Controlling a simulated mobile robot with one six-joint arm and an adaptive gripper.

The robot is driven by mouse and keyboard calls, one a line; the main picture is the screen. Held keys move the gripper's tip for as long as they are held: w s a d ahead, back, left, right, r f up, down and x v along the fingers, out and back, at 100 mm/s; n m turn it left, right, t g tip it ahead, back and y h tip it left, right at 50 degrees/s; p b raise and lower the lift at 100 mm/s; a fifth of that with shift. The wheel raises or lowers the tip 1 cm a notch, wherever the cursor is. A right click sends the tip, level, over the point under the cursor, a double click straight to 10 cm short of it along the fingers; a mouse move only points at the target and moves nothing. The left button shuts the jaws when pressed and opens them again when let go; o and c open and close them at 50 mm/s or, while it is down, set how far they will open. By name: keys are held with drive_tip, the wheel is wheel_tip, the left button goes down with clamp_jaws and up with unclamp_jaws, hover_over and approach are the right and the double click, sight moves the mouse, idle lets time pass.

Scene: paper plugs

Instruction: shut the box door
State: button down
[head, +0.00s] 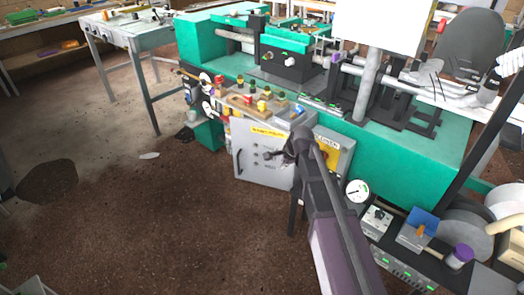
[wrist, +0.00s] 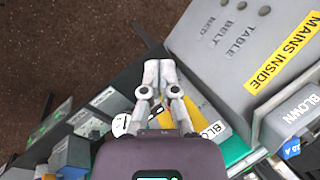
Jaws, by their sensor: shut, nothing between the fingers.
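The grey box door (head: 258,172) with a yellow label, knobs and a dark handle at its left edge is at the middle of the head view. A grey and yellow box part (head: 336,152) shows just to its right. How far the door stands open I cannot tell. In the wrist view the grey panel (wrist: 232,65) reads "MAINS INSIDE", upper right. My gripper (head: 284,153) is shut and empty, in front of the door's right part in the head view. In the wrist view its fingertips (wrist: 160,66) are together, left of the panel; contact is unclear.
A green machine bench (head: 430,140) stands behind and right. A round gauge (head: 357,191) and small instruments are at lower right. A tray of coloured parts (head: 250,104) lies above the door. The brown floor (head: 150,215) at left is mostly clear.

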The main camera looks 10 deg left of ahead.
drive_tip(key=s+d+f+n+g+h, duration=0.1)
drive_tip(key=s+d+n+g+h, duration=0.2)
drive_tip(key=s+d+n, duration=0.9)
drive_tip(key=s+d, duration=0.7)
drive_tip(key=s, duration=0.1)
drive_tip(key=shift+f, duration=0.2)
drive_tip(key=shift+s+a, duration=0.1)
